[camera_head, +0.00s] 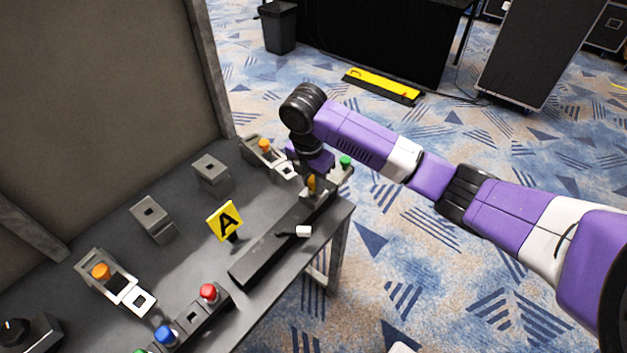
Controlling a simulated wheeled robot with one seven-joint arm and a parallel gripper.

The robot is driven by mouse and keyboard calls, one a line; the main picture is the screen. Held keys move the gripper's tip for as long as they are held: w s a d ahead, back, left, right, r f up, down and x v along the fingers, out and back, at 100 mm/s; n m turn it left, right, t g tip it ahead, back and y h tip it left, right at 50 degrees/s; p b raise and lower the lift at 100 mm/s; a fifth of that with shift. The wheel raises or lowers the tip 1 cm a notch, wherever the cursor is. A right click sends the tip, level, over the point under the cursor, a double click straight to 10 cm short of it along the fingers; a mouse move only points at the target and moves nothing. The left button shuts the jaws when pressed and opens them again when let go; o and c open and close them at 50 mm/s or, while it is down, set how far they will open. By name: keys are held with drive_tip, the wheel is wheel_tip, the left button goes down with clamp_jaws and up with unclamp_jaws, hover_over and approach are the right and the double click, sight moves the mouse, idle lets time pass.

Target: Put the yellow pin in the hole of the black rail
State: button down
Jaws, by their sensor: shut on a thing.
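My gripper (312,186) points down near the far right corner of the grey table. It is shut on the yellow pin (311,182), of which only a small part shows between the fingers. A long black rail (258,262) runs along the table's right edge, and its far end lies below my gripper. I cannot tell whether the pin touches the rail or is in a hole, because the gripper covers that spot. A shorter dark rail (181,329) at the front holds a red pin (208,292) and a blue pin (166,334), with a square hole between them.
A yellow sign with an A (225,221) stands mid-table. Grey blocks (152,219) (211,172) and holders with orange knobs (101,271) (264,145) stand on the left and back. A green knob (345,161) is just right of my gripper. A white-tipped piece (302,231) lies by the long rail.

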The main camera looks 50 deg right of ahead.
drive_tip(key=shift+f, duration=0.4)
drive_tip(key=c, duration=1)
unclamp_jaws()
drive_tip(key=shift+c, duration=0.2)
drive_tip(key=shift+o, duration=0.5)
drive_tip(key=o, duration=0.4)
drive_tip(key=shift+r+p, duration=3.05)
drive_tip(key=shift+r, duration=0.55)
